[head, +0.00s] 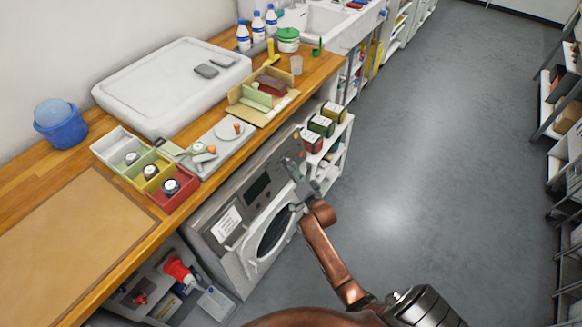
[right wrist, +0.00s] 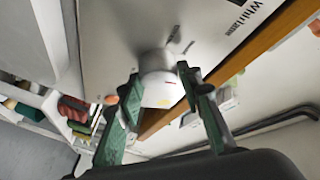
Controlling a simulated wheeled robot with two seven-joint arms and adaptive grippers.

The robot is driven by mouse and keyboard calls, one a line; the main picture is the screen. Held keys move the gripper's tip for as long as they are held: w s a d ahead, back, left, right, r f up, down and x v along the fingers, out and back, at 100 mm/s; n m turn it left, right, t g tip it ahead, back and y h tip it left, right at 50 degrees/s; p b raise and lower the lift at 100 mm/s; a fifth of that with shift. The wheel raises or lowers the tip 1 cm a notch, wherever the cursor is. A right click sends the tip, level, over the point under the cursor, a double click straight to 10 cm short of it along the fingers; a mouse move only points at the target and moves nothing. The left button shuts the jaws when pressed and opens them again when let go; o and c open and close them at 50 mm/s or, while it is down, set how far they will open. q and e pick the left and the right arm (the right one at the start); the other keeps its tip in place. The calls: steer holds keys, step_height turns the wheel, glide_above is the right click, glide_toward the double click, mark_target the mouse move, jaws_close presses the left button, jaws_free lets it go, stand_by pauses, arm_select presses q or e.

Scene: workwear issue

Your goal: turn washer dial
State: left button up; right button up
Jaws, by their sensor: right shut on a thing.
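The washer (head: 215,215) is a grey front-loader under the wooden counter, with a dark display and a round door (head: 270,238). My right gripper (head: 291,167) is at the upper right of its front panel. In the right wrist view, the white round washer dial (right wrist: 157,76) stands out from the panel between the two green-padded fingers of the right gripper (right wrist: 161,80). The fingers are shut on the dial, one on each side. The dial is hidden behind the gripper in the head view. My left gripper is not in view.
A white shelf (head: 335,150) with several coloured tins stands right of the washer. The grey floor (head: 430,150) on the right is clear.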

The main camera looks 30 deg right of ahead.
steer(key=c, duration=0.5)
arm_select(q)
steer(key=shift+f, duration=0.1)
arm_select(e)
steer(key=shift+f, duration=0.1)
arm_select(q)
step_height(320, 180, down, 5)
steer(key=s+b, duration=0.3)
steer(key=b, duration=0.3)
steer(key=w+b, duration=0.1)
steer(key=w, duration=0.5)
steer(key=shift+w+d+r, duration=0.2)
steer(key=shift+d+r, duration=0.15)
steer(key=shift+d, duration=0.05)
arm_select(e)
steer(key=shift+d+f+n+t+y, duration=0.1)
steer(key=shift+n+t+y, duration=0.25)
steer(key=shift+n+y, duration=1.2)
steer(key=shift+d+f+n+t+y, duration=0.1)
steer(key=shift+n+t+y, duration=0.4)
steer(key=shift+n, duration=1.95)
steer(key=shift+d+n+t+y, duration=0.1)
steer(key=shift+n+t+y, duration=0.15)
steer(key=shift+n+y, duration=1.35)
steer(key=shift+n+h, duration=0.4)
steer(key=shift+h, duration=0.05)
steer(key=o, duration=1.2)
steer(key=shift+c, duration=0.2)
